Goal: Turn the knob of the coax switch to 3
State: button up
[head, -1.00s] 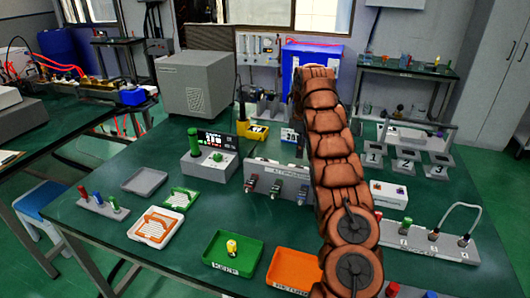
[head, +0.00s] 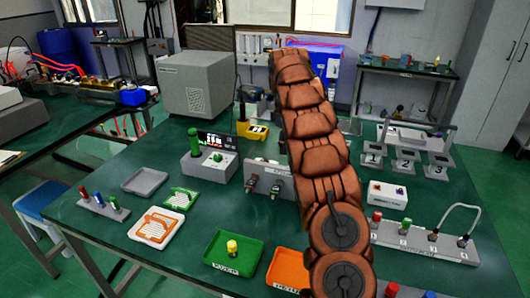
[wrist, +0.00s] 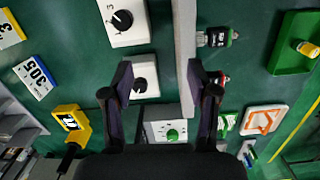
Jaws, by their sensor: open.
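In the wrist view a white box with a black knob (wrist: 122,20) and a printed 3 near it lies at the top, beyond my fingertips. A second white box with a smaller black knob (wrist: 140,85) lies between my fingers, nearer the left one. I cannot tell for sure which is the coax switch, nor read either knob's setting. My gripper (wrist: 160,70) is open, its fingers wide apart with nothing held. In the head view my arm hides both black-knobbed boxes and my gripper.
An upright grey panel (wrist: 185,60) stands close to my right finger, with a black and green connector (wrist: 218,38) on its side. A yellow meter (wrist: 70,120) lies to the left. A grey instrument with a green knob (head: 216,158) stands left of my arm.

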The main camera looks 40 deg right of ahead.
jog(key=s+a+r+m, duration=0.1)
jog(key=s+a+r, duration=0.2)
jog(key=a, duration=0.4)
jog(key=s+a+r+m, duration=0.2)
jog(key=s+a, duration=0.3)
jog(key=a, duration=0.3)
jog(key=shift+r+g+p, duration=0.3)
jog(key=shift+r+p, duration=0.05)
jog(key=shift+r, duration=0.4)
jog(key=s+a+f+m, duration=0.1)
jog(key=s+a+f, duration=0.1)
jog(key=s+a, duration=0.5)
jog(key=s+a+f+m+p, duration=0.1)
jog(key=s+a+f, duration=0.1)
jog(key=s+a, duration=0.5)
jog(key=s+a+f, duration=0.2)
jog(key=s+a, duration=0.6)
jog(key=s, duration=0.8)
jog(key=shift+s+m+y, duration=0.15)
jog(key=shift+m+y, duration=0.15)
jog(key=shift+m, duration=0.1)
